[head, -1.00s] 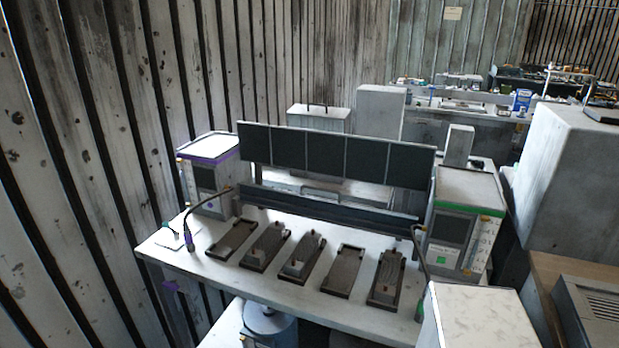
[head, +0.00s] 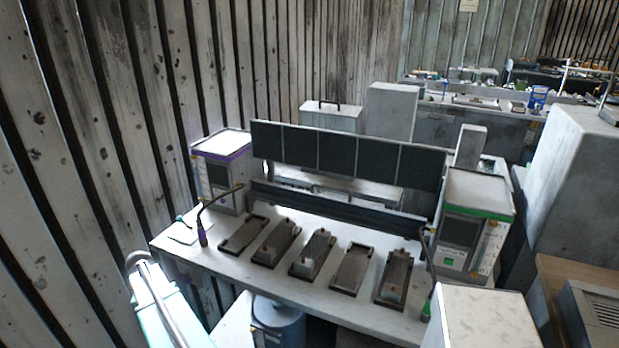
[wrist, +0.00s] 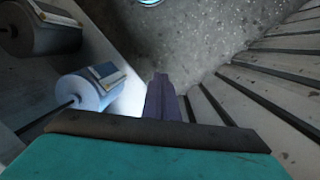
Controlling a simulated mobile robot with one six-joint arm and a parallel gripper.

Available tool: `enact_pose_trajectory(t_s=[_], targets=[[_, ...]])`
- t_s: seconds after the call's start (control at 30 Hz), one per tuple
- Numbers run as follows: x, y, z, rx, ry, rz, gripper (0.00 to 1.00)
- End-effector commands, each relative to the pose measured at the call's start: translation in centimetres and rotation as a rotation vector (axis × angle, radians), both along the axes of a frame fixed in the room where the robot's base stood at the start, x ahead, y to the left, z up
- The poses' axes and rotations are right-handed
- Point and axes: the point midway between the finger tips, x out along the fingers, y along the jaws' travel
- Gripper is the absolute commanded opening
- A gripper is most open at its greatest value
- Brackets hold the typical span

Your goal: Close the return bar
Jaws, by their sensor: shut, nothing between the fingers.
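A long dark bar (head: 335,206) runs along the back of the white bench (head: 225,268), between two cabinets. It may be the return bar, but I cannot tell for sure. A dark panel of several sections (head: 345,157) stands upright above and behind it. In the wrist view my gripper (wrist: 161,80) is shut and empty, its fingers pointing down over the speckled floor. It touches nothing that I can see. In the head view only part of my arm shows at the lower left, beside the bench, and the gripper is out of that view.
Several dark trays (head: 353,270) lie on the bench. A purple-trimmed cabinet (head: 217,175) and a green-trimmed cabinet (head: 470,225) flank it, each near a bent stalk. A plank wall (head: 90,160) is close on the left. White cylinders (wrist: 88,95) show below in the wrist view.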

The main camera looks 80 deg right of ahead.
Motion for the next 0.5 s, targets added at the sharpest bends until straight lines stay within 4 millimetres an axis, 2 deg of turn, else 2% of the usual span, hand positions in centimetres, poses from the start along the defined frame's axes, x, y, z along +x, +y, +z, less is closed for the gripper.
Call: enact_pose_trajectory(t_s=[0.03,0.27,0.4,0.5], targets=[[0.0,-2.3,2.0,-0.014,-0.012,-0.044,0.0],[-1.8,-10.6,9.6,-0.07,-0.048,-0.231,0.0],[-3.9,-16.0,14.2,-0.108,-0.073,-0.338,0.0],[-5.9,-20.0,16.5,-0.137,-0.093,-0.384,0.0]])
